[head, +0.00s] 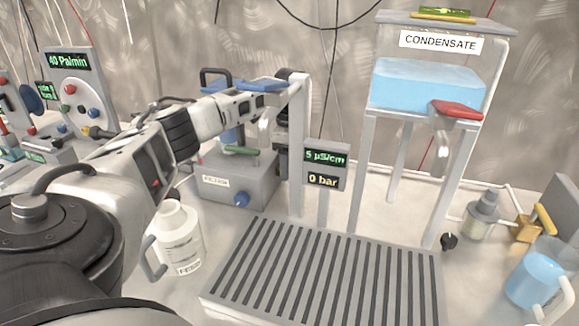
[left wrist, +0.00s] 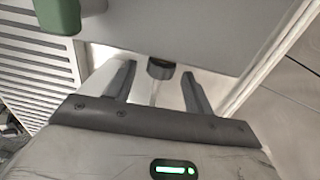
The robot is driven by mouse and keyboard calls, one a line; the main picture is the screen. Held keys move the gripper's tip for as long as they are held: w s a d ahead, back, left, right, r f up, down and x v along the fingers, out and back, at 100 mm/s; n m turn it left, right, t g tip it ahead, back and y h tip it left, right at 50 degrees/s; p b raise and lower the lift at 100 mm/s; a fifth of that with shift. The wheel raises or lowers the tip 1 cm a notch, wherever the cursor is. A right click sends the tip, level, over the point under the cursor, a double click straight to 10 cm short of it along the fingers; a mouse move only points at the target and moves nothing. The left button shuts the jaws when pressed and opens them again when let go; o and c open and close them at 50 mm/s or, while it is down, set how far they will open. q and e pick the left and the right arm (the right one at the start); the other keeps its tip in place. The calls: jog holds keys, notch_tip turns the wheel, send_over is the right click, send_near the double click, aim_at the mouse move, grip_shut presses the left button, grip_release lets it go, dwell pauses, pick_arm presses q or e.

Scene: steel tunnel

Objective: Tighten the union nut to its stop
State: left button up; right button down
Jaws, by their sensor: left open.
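My left arm reaches in from the left in the head view, and its gripper (head: 268,114) is beside the grey post, partly hidden by its own wrist. In the left wrist view the two fingers of the left gripper (left wrist: 159,72) are spread apart. A short dark round piece (left wrist: 160,68) with a thin pale rod shows between the fingertips, with gaps on both sides. I cannot tell whether it is the union nut. A dark fitting (head: 283,113) by the post shows in the head view, and I cannot make out a nut on it. My right gripper is not in view.
A grey box with a blue knob (head: 241,199) stands below the gripper. The display (head: 325,167) reads 5 µS/cm and 0 bar. A slotted grate (head: 330,285) lies in front. The condensate tank (head: 428,87) stands on legs at right. White jug (head: 178,238) and blue jug (head: 533,279) flank the grate.

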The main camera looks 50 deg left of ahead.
pick_arm(q)
jog(key=shift+f, duration=0.55)
